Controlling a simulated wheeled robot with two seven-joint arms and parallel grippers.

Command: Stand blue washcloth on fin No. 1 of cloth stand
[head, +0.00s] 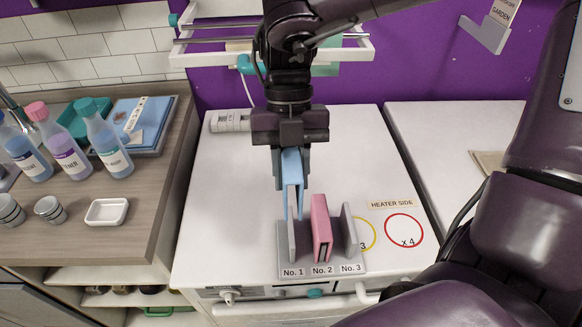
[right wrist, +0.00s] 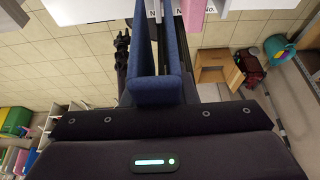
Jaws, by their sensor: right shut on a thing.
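The blue washcloth (head: 292,164) is folded over like an upside-down U. My right gripper (head: 290,170) is shut on its upper part, pointing down over the cloth stand (head: 320,262). The cloth's lower part is at the top of fin No. 1 (head: 292,238) and appears to have a side on each side of it; how far down it sits is unclear. In the right wrist view the cloth's fold (right wrist: 158,94) lies between my fingers. A pink cloth (head: 321,228) hangs on fin No. 2. Fin No. 3 (head: 348,232) is bare. My left gripper is not in view.
The stand is near the front edge of a white top (head: 230,200). Yellow and red circles (head: 404,230) are marked to its right. A wooden counter (head: 125,215) at left holds several bottles and a small white dish (head: 107,212). Rails (head: 225,40) cross the purple wall behind.

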